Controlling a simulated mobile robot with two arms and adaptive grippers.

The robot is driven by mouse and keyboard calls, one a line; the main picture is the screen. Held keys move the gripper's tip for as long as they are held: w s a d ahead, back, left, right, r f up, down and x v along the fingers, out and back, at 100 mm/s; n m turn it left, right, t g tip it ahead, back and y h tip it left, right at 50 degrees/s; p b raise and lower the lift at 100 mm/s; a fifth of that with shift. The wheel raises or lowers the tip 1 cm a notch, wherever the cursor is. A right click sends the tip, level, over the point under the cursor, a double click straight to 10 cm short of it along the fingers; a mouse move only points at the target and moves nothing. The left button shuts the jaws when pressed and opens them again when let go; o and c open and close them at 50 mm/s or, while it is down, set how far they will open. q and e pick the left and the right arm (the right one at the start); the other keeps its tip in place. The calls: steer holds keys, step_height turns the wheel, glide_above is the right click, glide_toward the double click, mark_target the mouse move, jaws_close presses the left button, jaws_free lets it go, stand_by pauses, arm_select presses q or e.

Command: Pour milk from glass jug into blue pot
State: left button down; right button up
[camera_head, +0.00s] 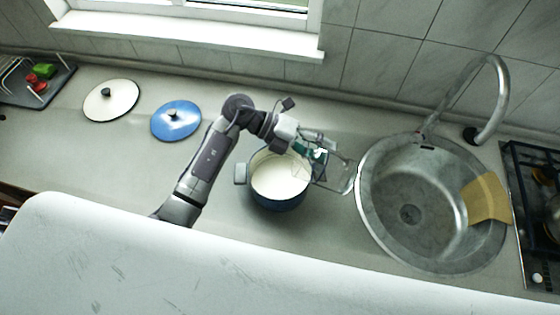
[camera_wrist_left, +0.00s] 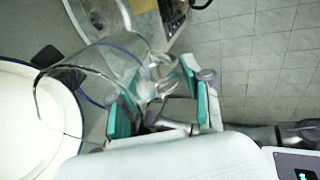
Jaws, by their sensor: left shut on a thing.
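The blue pot (camera_head: 279,201) stands on the counter with its white inside facing up; I cannot tell how much of that white is milk. In the left wrist view the pot (camera_wrist_left: 30,130) fills the left edge. My left gripper (camera_head: 312,150) is shut on the clear glass jug (camera_head: 338,176), beside the pot's upper right. The jug is tilted, and in the left wrist view the jug (camera_wrist_left: 95,65) lies across my left fingers (camera_wrist_left: 160,95) with its open end toward the pot. The jug looks empty, and no stream of milk shows. My right gripper is not in view.
A round metal sink (camera_head: 385,235) with a tap (camera_head: 497,100) and a yellow cloth (camera_head: 487,198) is right of the jug. A stove (camera_head: 535,200) is at the far right. A white lid (camera_head: 100,105) and a blue lid (camera_head: 170,124) lie on the counter at left.

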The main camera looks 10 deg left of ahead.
mark_target(355, 169)
arm_select(q)
steer(key=shift+a, duration=0.15)
steer(key=shift+s, duration=0.15)
steer(key=shift+d+r+y, duration=0.3)
steer(key=shift+d+y, duration=0.65)
steer(key=shift+y, duration=0.05)
steer(key=shift+d+r+y, duration=0.65)
steer(key=shift+r+y, duration=0.15)
steer(key=shift+r, duration=0.1)
steer(key=d+y, duration=0.2)
steer(key=shift+f+y, duration=0.1)
steer(key=shift+y, duration=0.3)
steer(key=d+y, duration=0.3)
steer(key=d, duration=0.1)
steer(key=shift+d+f+y+b, duration=0.1)
steer(key=shift+f+y+b, duration=0.05)
steer(key=shift+y+b, duration=0.15)
steer(key=shift+d+f+y+b, duration=1.4)
steer(key=shift+d+f+y, duration=0.25)
steer(key=shift+y, duration=0.55)
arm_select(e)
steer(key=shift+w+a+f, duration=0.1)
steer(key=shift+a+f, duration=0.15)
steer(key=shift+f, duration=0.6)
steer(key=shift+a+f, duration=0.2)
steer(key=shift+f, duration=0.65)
